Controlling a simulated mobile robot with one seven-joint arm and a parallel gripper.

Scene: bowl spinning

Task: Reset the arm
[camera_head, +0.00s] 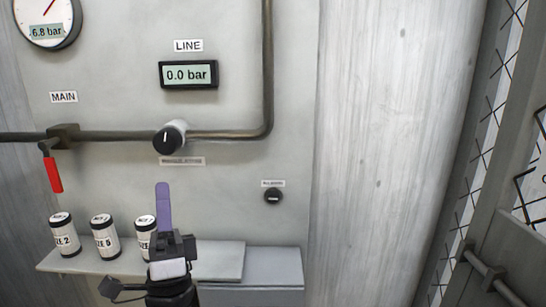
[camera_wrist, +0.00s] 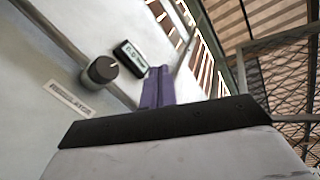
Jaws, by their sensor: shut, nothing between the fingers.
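My gripper (camera_head: 163,207) has purple fingers and points up in front of the grey panel, below the black regulator knob. The fingers are together with nothing between them. In the wrist view the purple fingers (camera_wrist: 158,88) are closed, with the black knob (camera_wrist: 102,70) to their left and the REGULATOR label (camera_wrist: 69,98) below the knob. The knob also shows in the head view (camera_head: 168,138), above the fingertips and apart from them in the picture. My gripper partly hides a white canister (camera_head: 146,234) on the shelf.
The LINE display (camera_head: 188,75) reads 0.0 bar and the round gauge (camera_head: 46,22) reads 6.8 bar. A red valve handle (camera_head: 53,174) hangs at left. More canisters (camera_head: 104,237) stand on the shelf (camera_head: 222,262). A small black fitting (camera_head: 273,197) is at right, and a mesh gate (camera_head: 497,237) is far right.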

